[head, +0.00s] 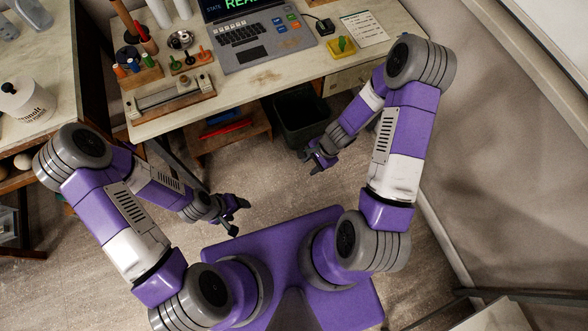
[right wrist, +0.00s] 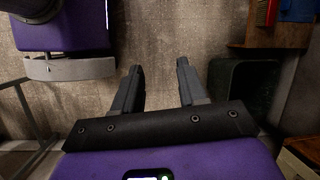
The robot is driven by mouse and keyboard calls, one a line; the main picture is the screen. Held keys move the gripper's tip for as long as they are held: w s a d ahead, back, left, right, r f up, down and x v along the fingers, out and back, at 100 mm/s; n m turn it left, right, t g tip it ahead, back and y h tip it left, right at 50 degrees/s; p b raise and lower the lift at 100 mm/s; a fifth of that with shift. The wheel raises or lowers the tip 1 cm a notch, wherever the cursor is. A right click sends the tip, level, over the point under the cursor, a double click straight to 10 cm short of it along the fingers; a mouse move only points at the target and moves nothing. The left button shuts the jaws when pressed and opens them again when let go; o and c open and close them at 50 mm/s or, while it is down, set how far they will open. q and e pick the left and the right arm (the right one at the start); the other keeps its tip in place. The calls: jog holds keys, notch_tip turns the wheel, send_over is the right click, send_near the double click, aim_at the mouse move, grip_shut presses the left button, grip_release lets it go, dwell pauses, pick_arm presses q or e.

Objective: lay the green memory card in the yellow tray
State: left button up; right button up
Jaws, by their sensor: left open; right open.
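The yellow tray (head: 332,49) is small and sits on the workbench to the right of the laptop in the head view. A small green object (head: 342,43) shows in it, too small to identify for sure. My left gripper (head: 240,217) is open and empty over the floor, well short of the bench. My right gripper (head: 309,163) is open and empty below the bench front; its two fingers (right wrist: 160,88) stand apart in the right wrist view.
The laptop (head: 262,50) stands open on the bench (head: 240,85). A paper sheet (head: 364,28) and a small black device (head: 325,26) lie near the tray. Tool racks (head: 172,97) fill the bench's left. A dark bin (head: 300,115) stands beneath the bench edge.

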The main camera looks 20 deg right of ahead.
jog(key=s+a+f+n, duration=0.2)
jog(key=s+a+n, duration=0.4)
jog(key=n, duration=0.6)
jog(key=shift+s+a+n, duration=0.25)
jog(key=shift+a+n, duration=0.05)
jog(key=shift+a, duration=0.95)
notch_tip(320, 180, up, 4)
jog(key=p, duration=0.3)
jog(key=shift+f+p, duration=0.25)
jog(key=shift+p, duration=0.05)
